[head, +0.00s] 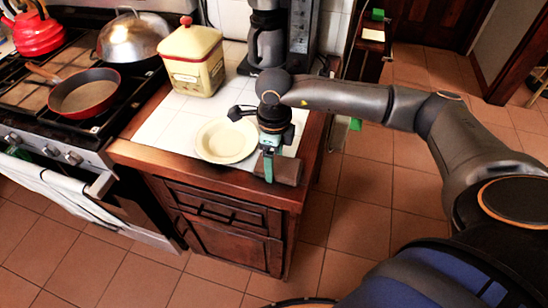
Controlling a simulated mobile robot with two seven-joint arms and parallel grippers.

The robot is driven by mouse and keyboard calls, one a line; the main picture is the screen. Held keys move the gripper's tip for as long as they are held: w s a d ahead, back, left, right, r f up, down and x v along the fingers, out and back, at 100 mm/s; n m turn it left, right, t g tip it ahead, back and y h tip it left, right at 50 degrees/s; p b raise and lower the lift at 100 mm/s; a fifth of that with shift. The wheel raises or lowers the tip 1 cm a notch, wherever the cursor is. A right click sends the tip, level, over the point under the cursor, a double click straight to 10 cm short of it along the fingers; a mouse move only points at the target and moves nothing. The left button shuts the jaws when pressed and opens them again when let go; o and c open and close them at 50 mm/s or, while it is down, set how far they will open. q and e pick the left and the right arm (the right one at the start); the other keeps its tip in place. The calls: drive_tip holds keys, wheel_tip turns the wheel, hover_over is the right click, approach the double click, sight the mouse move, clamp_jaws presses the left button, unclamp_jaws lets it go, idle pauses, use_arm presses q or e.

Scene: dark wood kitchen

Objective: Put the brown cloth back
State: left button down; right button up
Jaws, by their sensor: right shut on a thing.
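The brown cloth (288,171) is a small brown block-like shape at the front right corner of the white-tiled counter (178,128), beside the plate. My right gripper (268,172) reaches in from the right, points down and is shut on the cloth. Its fingers hide part of the cloth. I cannot tell whether the cloth rests on the counter edge or is held just above it. My left gripper is not in view.
A cream plate (226,141) lies just left of the gripper. A yellow canister (192,62) and a coffee maker (266,38) stand behind. A stove with a red pan (84,96) is at left; a white towel (62,192) hangs on the oven. Tiled floor (362,180) is open at right.

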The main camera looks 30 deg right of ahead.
drive_tip(key=shift+f, duration=0.1)
drive_tip(key=shift+f, duration=0.15)
drive_tip(key=o, duration=1)
drive_tip(key=shift+r, duration=0.4)
wheel_tip(320, 180, up, 12)
drive_tip(key=shift+f+b, duration=0.2)
drive_tip(key=shift+b, duration=0.4)
